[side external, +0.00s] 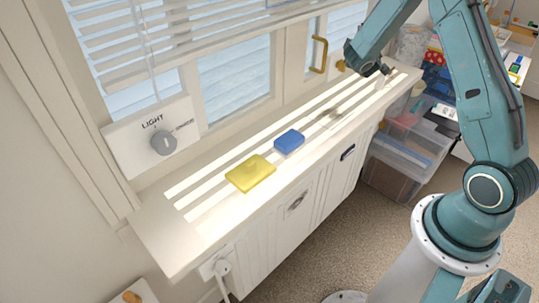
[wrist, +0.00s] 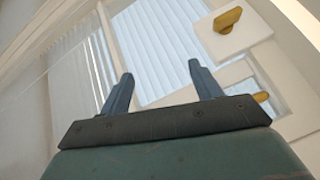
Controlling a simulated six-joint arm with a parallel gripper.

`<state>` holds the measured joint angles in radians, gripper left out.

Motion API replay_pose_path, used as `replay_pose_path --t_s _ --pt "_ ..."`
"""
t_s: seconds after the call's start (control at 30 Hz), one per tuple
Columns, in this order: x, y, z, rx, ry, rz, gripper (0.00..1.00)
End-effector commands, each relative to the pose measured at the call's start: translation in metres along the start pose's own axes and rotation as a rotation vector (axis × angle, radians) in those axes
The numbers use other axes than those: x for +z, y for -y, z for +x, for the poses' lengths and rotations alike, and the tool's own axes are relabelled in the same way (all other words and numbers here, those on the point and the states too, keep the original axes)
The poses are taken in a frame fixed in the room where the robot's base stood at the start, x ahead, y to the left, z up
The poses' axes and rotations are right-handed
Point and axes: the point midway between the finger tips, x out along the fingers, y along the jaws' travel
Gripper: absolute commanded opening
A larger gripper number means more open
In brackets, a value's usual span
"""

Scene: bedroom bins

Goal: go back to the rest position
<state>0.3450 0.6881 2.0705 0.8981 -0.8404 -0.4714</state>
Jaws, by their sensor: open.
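My gripper (side external: 384,70) is at the upper right in the side external view, above the far right end of the white sill. In the wrist view my gripper (wrist: 160,82) shows two dark fingers spread apart with nothing between them. The fingers point toward the window and its blinds (wrist: 155,45).
A yellow block (side external: 250,173) and a smaller blue block (side external: 289,142) lie on the sill (side external: 160,237). A light dial (side external: 163,143) is on the wall panel at left. Clear plastic bins (side external: 405,160) stand beyond the sill's right end. Carpet floor is open at front.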

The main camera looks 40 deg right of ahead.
Motion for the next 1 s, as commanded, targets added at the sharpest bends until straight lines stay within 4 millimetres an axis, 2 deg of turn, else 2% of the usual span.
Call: replay_pose_path --t_s 0.1,0.4,0.67,1.0 --pt "-0.007 -0.019 -0.015 -0.037 0.033 0.101 0.64" --pt "-0.021 -0.046 -0.063 -0.172 0.108 0.331 0.64" --pt "-0.033 -0.059 -0.115 -0.322 0.154 0.498 0.64" --pt "-0.044 -0.067 -0.198 -0.551 0.193 0.651 0.64"
